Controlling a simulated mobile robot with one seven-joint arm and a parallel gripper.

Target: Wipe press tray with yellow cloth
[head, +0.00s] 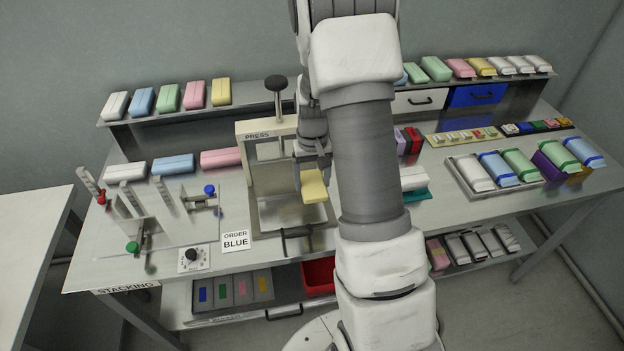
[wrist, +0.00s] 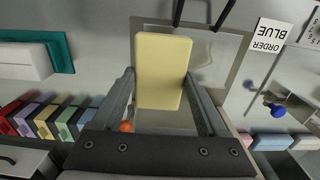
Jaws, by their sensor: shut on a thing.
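The yellow cloth (head: 314,186) is a pale yellow block-like pad. My gripper (wrist: 160,82) is shut on it, with one finger on each side, as the wrist view shows the cloth (wrist: 163,60) between them. In the head view my gripper (head: 322,172) is at the right side of the press. The press tray (head: 285,213) is a grey metal plate in front of the press (head: 268,135). The cloth is over the tray's right part, and I cannot tell whether it touches the surface. My arm hides the area to the right.
An ORDER BLUE card (head: 236,241) lies left of the tray. A dark handle (head: 296,233) stands at the tray's front edge. The stacking fixture (head: 140,215) is at the left. A white block on a teal base (head: 414,180) is right of my arm.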

